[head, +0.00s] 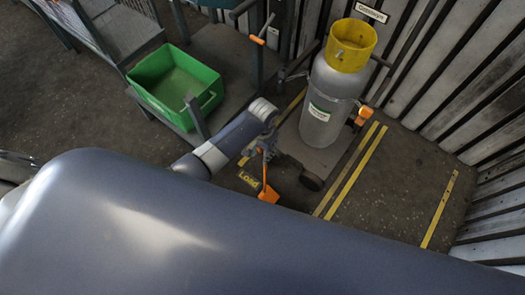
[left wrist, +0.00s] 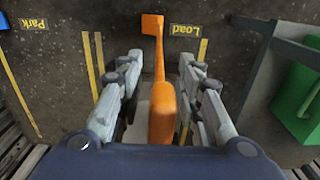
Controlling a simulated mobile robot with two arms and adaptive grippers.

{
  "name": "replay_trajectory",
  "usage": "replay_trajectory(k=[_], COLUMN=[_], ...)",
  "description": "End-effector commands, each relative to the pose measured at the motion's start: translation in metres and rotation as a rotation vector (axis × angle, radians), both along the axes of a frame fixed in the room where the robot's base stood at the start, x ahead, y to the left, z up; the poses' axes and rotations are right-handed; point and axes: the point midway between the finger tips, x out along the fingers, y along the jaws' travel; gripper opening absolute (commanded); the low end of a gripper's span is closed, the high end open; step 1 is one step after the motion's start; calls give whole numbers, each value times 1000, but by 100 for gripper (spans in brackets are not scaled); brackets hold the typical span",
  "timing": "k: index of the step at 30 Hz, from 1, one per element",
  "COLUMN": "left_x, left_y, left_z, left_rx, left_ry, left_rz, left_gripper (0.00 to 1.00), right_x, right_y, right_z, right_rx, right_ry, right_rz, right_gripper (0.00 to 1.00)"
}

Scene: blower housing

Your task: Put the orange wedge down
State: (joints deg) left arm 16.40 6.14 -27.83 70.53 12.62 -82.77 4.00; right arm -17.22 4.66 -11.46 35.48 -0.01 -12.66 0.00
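The orange wedge (head: 268,194) has a flat block at its lower end and a long thin handle. It is beside the yellow Load label on the floor. I cannot tell for sure whether the block touches the floor. In the left wrist view the wedge (left wrist: 162,108) runs up between the fingers, its small block far off beside the Load label. My left gripper (head: 264,148) is above the wedge. In the left wrist view its fingers (left wrist: 160,65) stand apart on both sides of the handle, with gaps visible. My right gripper is not in view.
A grey gas cylinder (head: 325,100) with a yellow collar stands on a cart just behind the left gripper. A green bin (head: 175,85) sits on a trolley at the left. Yellow lines (head: 350,175) mark the floor, which is clear at the right up to the slatted wall.

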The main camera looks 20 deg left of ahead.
Motion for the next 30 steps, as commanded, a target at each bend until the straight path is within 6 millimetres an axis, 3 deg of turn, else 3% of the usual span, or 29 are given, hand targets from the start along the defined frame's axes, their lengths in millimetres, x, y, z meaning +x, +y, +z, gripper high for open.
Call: replay_trajectory(k=[16,21,30], left_x=[1,1,1], left_y=[-1,-1,-1], left_z=[102,117,120], left_rx=[-2,-1,0], left_ry=[-3,-2,-1], left_rz=[0,0,0], left_gripper=[33,33,33], right_x=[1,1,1], right_y=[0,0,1], right_z=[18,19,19], right_rx=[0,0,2], right_ry=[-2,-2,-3], right_rz=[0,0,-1], right_gripper=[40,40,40])
